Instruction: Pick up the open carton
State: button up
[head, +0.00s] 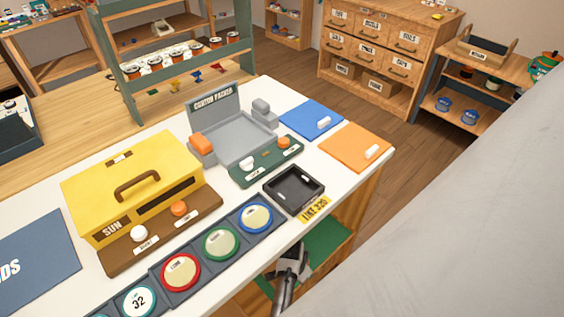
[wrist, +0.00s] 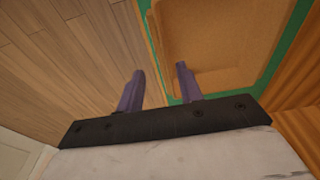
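My gripper (head: 291,258) is beside the counter's front edge, low, near a green surface (head: 325,248). In the wrist view my gripper (wrist: 160,85) has its two purple fingers apart, with nothing between them.
A yellow box (head: 125,180) marked "SUN", a black tray (head: 293,188), a row of round coloured dials (head: 220,243), and blue (head: 308,118) and orange (head: 350,145) mats occupy the counter. Wooden drawers (head: 375,55) stand behind. Open wood floor (head: 320,85) lies between.

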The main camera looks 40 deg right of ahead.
jog(key=f, duration=0.4)
jog(key=shift+w+d, duration=0.25)
jog(key=shift+w, duration=0.05)
grip_shut()
